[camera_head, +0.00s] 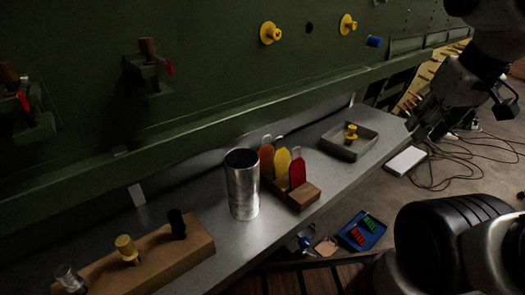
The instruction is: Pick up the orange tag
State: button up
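The orange tag (266,155) stands upright in a small wooden block (303,197) on the grey shelf. My gripper (428,122) is at the upper right, dark and in shadow, well apart from the tags. I cannot make out whether its fingers are open.
A grey tray (363,151) with a yellow part lies on the shelf's right end. A wooden block (195,243) with several plugs is at the front left. A green panel (210,60) with clamps and yellow knobs rises behind. A blue tray (376,225) sits below the shelf.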

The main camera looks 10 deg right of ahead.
aim_at(266, 153)
jog(key=k+j+z, duration=0.15)
jog(key=j, duration=0.25)
jog(key=j+z, duration=0.1)
jog(key=j, duration=0.25)
jog(key=k+j+z, duration=0.15)
jog(key=j, duration=0.25)
jog(key=k+j+z, duration=0.25)
jog(key=j, duration=0.4)
jog(key=k, duration=0.1)
